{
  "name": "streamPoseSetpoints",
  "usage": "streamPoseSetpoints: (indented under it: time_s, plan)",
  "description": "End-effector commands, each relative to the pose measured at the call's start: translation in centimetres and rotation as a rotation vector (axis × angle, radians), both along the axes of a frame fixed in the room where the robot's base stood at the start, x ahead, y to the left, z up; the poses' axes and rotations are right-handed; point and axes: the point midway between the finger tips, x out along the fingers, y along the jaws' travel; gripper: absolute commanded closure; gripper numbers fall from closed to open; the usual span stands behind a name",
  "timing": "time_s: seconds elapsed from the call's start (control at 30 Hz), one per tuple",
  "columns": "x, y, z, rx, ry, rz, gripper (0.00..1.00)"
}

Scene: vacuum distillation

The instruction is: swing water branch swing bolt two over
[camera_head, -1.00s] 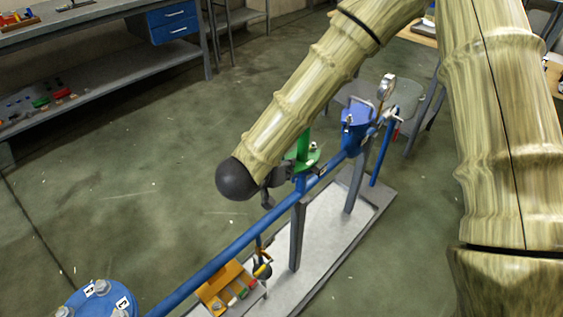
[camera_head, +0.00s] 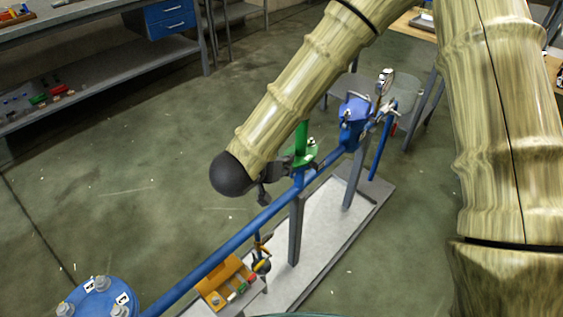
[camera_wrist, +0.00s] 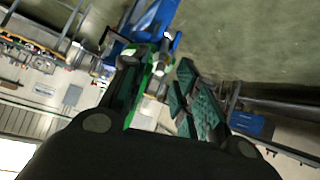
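The blue water pipe (camera_head: 235,240) runs diagonally across the head view. A green fitting (camera_head: 302,150) with a small silver bolt-like part (camera_head: 313,142) stands on it. My gripper (camera_head: 267,180) is beside the near side of this fitting, partly hidden by my arm. In the wrist view my gripper (camera_wrist: 155,72) has its fingers apart. Green fitting parts (camera_wrist: 150,75) show between the fingers, close to the left one. A silver part (camera_wrist: 166,58) shows just beyond them. I cannot tell whether a finger touches it, nor which swing bolt is number two.
A blue vessel (camera_head: 354,118) with a gauge (camera_head: 387,78) stands behind the fitting on the grey base plate (camera_head: 330,215). An orange tray (camera_head: 215,290) of small parts sits in front. A blue flanged lid (camera_head: 98,297) is at lower left. Open floor lies left.

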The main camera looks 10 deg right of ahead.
Motion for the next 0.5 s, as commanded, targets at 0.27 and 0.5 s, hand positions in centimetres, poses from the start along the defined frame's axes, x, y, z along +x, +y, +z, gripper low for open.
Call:
streamPoseSetpoints:
  time_s: [0.27, 0.5]
  plan:
    - [-3.0, 2.7, 3.1, -0.001, -0.002, 0.003, 0.7]
    - [-5.3, 4.7, 5.3, -0.001, -0.002, 0.001, 0.7]
